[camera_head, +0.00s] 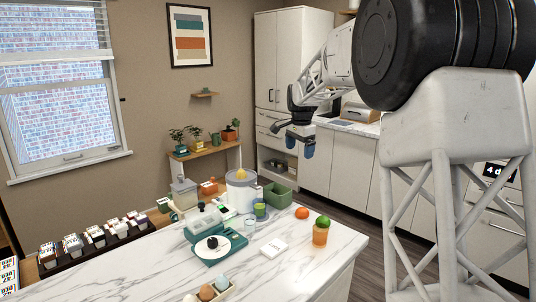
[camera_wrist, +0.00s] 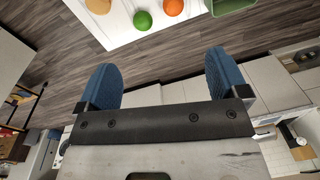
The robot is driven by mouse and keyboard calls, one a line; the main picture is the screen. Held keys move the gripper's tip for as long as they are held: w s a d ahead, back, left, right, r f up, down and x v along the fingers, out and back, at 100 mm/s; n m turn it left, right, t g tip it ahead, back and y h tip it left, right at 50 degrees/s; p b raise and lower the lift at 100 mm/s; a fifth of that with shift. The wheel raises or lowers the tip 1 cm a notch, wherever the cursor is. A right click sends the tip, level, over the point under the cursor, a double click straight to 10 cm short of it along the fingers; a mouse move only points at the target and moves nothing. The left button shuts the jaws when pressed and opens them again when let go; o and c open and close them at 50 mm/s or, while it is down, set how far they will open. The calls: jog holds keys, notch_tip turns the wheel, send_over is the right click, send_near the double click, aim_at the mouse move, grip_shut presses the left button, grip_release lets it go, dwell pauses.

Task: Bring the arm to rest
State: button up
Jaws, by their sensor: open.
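My gripper (camera_head: 293,139) hangs in the air beyond the right end of the marble counter (camera_head: 312,267), in front of the white cabinets. Its two blue fingertips are apart with nothing between them. In the wrist view my gripper (camera_wrist: 162,80) is open and empty, with wooden floor and cabinet fronts behind the fingers. My arm reaches out from the upper right in the head view.
White cabinets (camera_head: 317,160) stand behind my gripper.

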jog(key=s+d+r+n, duration=0.2)
jog(key=s+d+n, duration=0.1)
jog(key=s, duration=1.2)
jog(key=s+d+r+n, duration=0.1)
jog(key=s+d+n, duration=0.1)
jog(key=s, duration=1.4)
jog(key=s+d+f+n, duration=0.1)
jog(key=s+f+n, duration=0.2)
jog(key=s, duration=1.1)
jog(key=s+d+f+n+t, duration=0.1)
jog(key=s+f+n, duration=0.1)
jog(key=s+f, duration=0.6)
jog(key=s, duration=0.7)
jog(key=shift+d+n+t, duration=0.2)
jog(key=shift+n+t, duration=0.1)
jog(key=shift+n, duration=0.1)
